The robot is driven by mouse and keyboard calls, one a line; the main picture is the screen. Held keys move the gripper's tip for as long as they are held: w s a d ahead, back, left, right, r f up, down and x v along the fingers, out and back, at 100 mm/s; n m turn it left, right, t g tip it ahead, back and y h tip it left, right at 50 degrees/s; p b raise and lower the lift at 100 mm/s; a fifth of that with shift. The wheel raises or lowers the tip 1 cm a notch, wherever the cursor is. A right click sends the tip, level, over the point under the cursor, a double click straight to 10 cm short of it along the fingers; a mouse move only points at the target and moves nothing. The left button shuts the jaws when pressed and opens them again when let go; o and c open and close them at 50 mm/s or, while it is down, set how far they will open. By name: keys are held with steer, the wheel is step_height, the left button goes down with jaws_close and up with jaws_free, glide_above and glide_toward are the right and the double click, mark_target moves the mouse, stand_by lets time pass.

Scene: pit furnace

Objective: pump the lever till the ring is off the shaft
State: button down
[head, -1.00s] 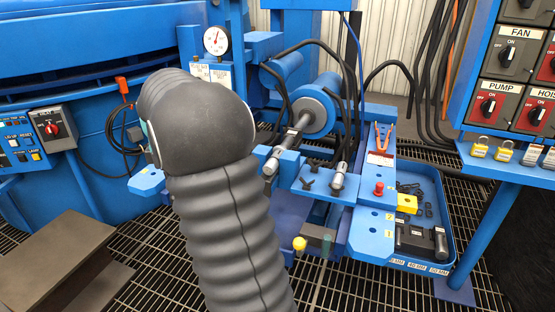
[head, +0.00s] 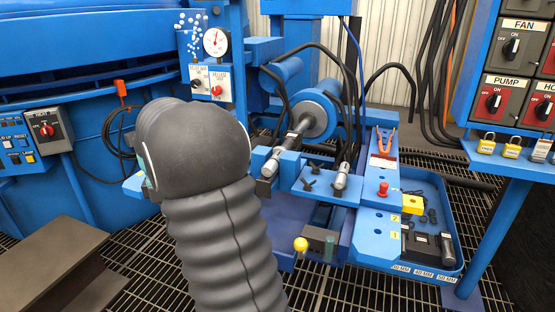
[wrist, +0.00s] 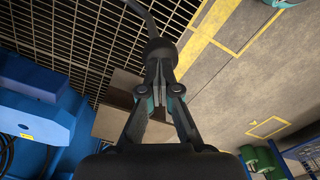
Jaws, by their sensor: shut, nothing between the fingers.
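A lever with a yellow ball knob (head: 301,244) stands low at the front of the blue press bench, right of my arm in the head view. The shaft (head: 299,131) lies across the bench. A grey-faced blue round part (head: 319,110) is at its far end; I cannot tell whether this is the ring. My gripper (wrist: 162,92) shows in the wrist view with its fingers shut and empty, above floor grating and a brown block. It is apart from the lever. In the head view my arm hides the gripper and part of the bench's left side.
A gauge (head: 215,42) stands above a panel (head: 206,82) with black and red knobs. Black hoses (head: 335,52) hang over the bench. A blue tray (head: 462,215) of parts is at right, below a switch cabinet (head: 512,65). A brown block (head: 50,262) stands lower left.

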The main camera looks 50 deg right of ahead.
step_height(320, 180, up, 10)
steer(key=d+p, duration=0.2)
steer(key=p, duration=0.3)
steer(key=shift+w+d+r+p, duration=0.2)
steer(key=shift+w+d+p, duration=0.1)
steer(key=shift+w, duration=0.15)
steer(key=a+f+b, duration=0.1)
steer(key=f+b, duration=0.1)
steer(key=f, duration=0.1)
steer(key=f+b, duration=0.2)
steer(key=f, duration=0.2)
steer(key=s+a+f+b, duration=0.1)
steer(key=f+b, duration=0.2)
steer(key=f, duration=0.1)
steer(key=shift+a, duration=0.35)
step_height(320, 180, up, 11)
steer(key=w+d+p, duration=0.1)
steer(key=d+p, duration=0.1)
steer(key=p, duration=0.5)
steer(key=shift+d, duration=0.3)
